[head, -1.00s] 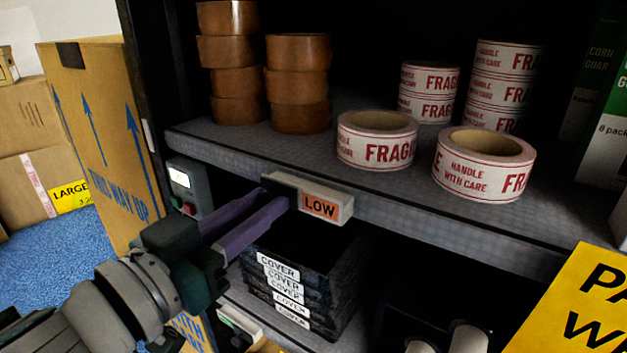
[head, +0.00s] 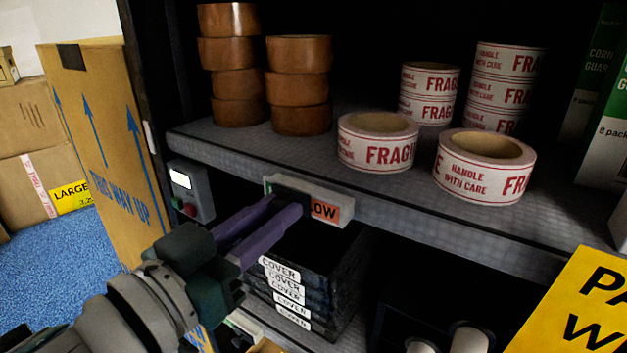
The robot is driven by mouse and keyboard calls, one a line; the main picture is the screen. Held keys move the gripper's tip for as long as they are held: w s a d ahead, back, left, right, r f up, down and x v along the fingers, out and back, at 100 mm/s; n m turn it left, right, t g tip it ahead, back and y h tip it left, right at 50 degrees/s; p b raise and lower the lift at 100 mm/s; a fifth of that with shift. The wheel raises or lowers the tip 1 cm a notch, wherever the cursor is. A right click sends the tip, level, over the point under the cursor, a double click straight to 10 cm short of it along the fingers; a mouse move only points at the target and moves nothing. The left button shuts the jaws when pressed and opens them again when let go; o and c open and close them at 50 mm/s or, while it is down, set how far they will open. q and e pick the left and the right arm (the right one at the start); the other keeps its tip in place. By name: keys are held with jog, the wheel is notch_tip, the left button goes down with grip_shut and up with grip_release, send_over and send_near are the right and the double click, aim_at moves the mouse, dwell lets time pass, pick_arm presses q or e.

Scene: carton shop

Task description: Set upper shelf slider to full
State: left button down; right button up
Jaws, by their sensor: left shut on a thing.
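The upper shelf slider (head: 340,190) is a pale holder on the front edge of the upper shelf. An orange label (head: 328,210) shows at its right part, with its first letter partly covered so that "OW" reads clearly. A sliver of green shows at the holder's left end. A dark sliding piece (head: 291,190) sits left of the middle of the holder, just left of the orange. My left gripper (head: 286,207), with purple fingers, is shut on this sliding piece. The fingers hide part of it. My right gripper is not in view.
The upper shelf (head: 405,208) carries brown tape rolls (head: 300,88) and white-and-red FRAGILE rolls (head: 378,142). A grey box with a lit screen (head: 181,181) and red button is left of the slider. Black COVER boxes (head: 325,268) stand below. A yellow sign (head: 580,310) is at lower right.

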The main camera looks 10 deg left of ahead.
pick_arm(q)
jog(key=d, duration=0.1)
jog(key=s+d, duration=0.1)
jog(key=d, duration=0.1)
jog(key=shift+s+d, duration=0.1)
jog(key=shift+d, duration=0.05)
jog(key=shift+s+d, duration=0.1)
jog(key=shift+d, duration=0.2)
jog(key=c, duration=0.7)
grip_release()
jog(key=v, duration=1)
